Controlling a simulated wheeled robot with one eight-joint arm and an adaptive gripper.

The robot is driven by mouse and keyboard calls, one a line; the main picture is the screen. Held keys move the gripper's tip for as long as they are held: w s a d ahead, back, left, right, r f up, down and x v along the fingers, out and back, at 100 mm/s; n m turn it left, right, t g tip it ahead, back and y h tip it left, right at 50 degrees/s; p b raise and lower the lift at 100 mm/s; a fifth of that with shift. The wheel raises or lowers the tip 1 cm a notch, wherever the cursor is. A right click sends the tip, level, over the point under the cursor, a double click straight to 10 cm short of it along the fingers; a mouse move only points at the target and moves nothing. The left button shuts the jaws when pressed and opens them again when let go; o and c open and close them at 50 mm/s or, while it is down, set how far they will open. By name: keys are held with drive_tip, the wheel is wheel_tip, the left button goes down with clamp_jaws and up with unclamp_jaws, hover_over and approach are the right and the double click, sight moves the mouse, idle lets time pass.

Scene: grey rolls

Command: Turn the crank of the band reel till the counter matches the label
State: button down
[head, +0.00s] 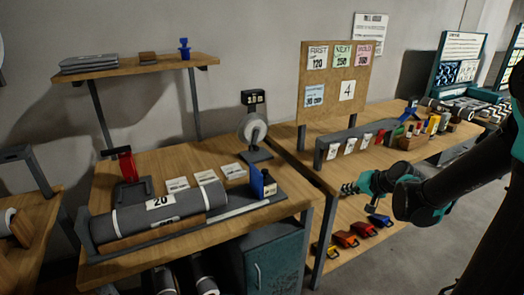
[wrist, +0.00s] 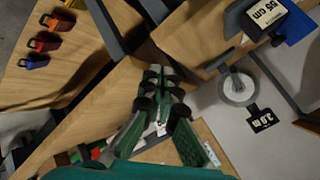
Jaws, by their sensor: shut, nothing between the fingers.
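The band reel (head: 252,130) is a white disc on a dark stand at the back right of the left table. It also shows in the wrist view (wrist: 237,88). A black plate (head: 253,98) with white characters stands above it; in the wrist view this plate (wrist: 262,119) seems to read 3.0 m. I cannot make out the crank clearly. A white label (head: 160,201) reading 20 is on the grey roll. My gripper (head: 350,188) is shut and empty, to the right of the reel and lower in the head view, apart from it. Its fingers (wrist: 158,78) are together in the wrist view.
A blue piece (head: 262,183) stands at the left table's right end; the black box (wrist: 266,16) by it reads 55 cm. The grey roll (head: 185,208) lies in front. Coloured clips (head: 346,238) lie on the lower shelf.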

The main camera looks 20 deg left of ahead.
drive_tip(key=w+a+m+y, duration=0.1)
drive_tip(key=w+a+y, duration=0.1)
drive_tip(key=w+a, duration=0.3)
drive_tip(key=w+a+m+t+y, duration=0.1)
drive_tip(key=w+a, duration=0.4)
drive_tip(key=a, duration=0.5)
drive_tip(key=w+a+m+y, duration=0.2)
drive_tip(key=w+a+y, duration=0.2)
drive_tip(key=a, duration=0.3)
drive_tip(key=shift+w+a+f+t, duration=0.1)
drive_tip(key=shift+w+a+t, duration=0.1)
drive_tip(key=shift+w, duration=0.2)
drive_tip(key=shift+w+a+f+t, duration=0.1)
drive_tip(key=shift+w+t, duration=0.1)
drive_tip(key=shift+w, duration=0.15)
drive_tip(key=a+f+m, duration=0.1)
drive_tip(key=w+a+f+y, duration=0.1)
drive_tip(key=a, duration=0.1)
drive_tip(key=w+a+m+t, duration=0.1)
drive_tip(key=shift+w+a+f+m, duration=0.2)
drive_tip(key=shift+a+f+m, duration=0.1)
drive_tip(key=shift+f, duration=0.1)
drive_tip(key=x, duration=0.9)
drive_tip(key=shift+w+a+r, duration=0.1)
drive_tip(key=shift+a+r, duration=0.1)
drive_tip(key=shift+a, duration=0.1)
drive_tip(key=shift+s+a+r, duration=0.2)
drive_tip(key=shift+s+a, duration=1.15)
drive_tip(key=shift+s, duration=0.05)
